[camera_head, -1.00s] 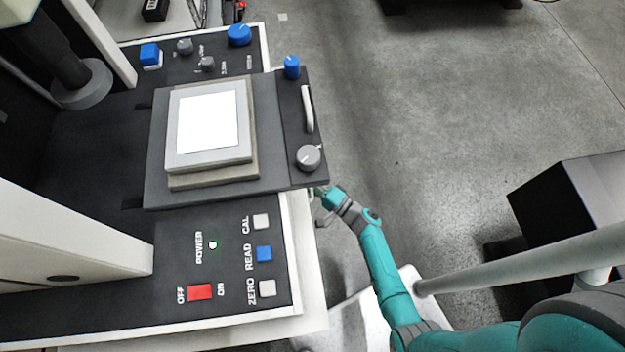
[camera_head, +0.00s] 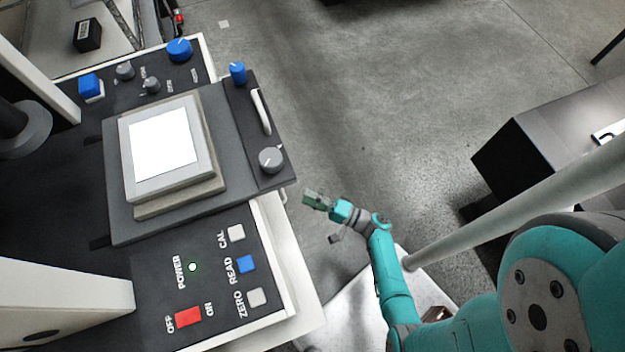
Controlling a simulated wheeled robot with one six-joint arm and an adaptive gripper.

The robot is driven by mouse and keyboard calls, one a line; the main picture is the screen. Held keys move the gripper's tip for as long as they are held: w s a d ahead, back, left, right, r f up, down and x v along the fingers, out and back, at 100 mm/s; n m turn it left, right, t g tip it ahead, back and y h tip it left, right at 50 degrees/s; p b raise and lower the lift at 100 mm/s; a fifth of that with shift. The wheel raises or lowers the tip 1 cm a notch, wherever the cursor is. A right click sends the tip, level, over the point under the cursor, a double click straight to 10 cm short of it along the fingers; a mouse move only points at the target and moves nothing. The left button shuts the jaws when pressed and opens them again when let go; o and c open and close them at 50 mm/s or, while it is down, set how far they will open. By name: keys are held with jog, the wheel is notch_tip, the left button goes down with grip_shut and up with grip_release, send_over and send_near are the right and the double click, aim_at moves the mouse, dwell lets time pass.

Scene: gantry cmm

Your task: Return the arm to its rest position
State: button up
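My teal arm (camera_head: 393,285) reaches up from the lower right, beside the machine. My gripper (camera_head: 312,199) is at its end, just off the right edge of the machine's panel and apart from the sliding drawer (camera_head: 265,200). The gripper is small in view, and its finger opening cannot be made out. Nothing is seen held in it.
A black box-like unit (camera_head: 540,150) stands right. Grey floor between is clear.

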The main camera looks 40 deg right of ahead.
jog(key=shift+s+d, duration=0.1)
jog(key=shift+s, duration=0.1)
dwell(0.5)
jog(key=s+a+f+n+g+h, duration=0.25)
jog(key=s+a+g, duration=0.2)
jog(key=s, duration=0.25)
jog(key=s+a+f+n+g+h, duration=0.1)
jog(key=s+a+f+g, duration=0.25)
jog(key=s+a, duration=0.25)
jog(key=s+d+r+n+h, duration=0.2)
jog(key=s+r+n+h, duration=0.15)
jog(key=s, duration=0.45)
jog(key=s+d+r+n+t+h, duration=0.1)
jog(key=s+r+n+t, duration=0.1)
jog(key=r, duration=1.3)
jog(key=s+d+r+n+t, duration=0.1)
jog(key=r+n, duration=0.4)
jog(key=r, duration=1)
jog(key=d+t, duration=0.1)
jog(key=t, duration=0.1)
jog(key=shift+s+d+r+t+h, duration=0.15)
jog(key=shift+s+r+t+h, duration=0.2)
jog(key=shift+r+t+h, duration=0.05)
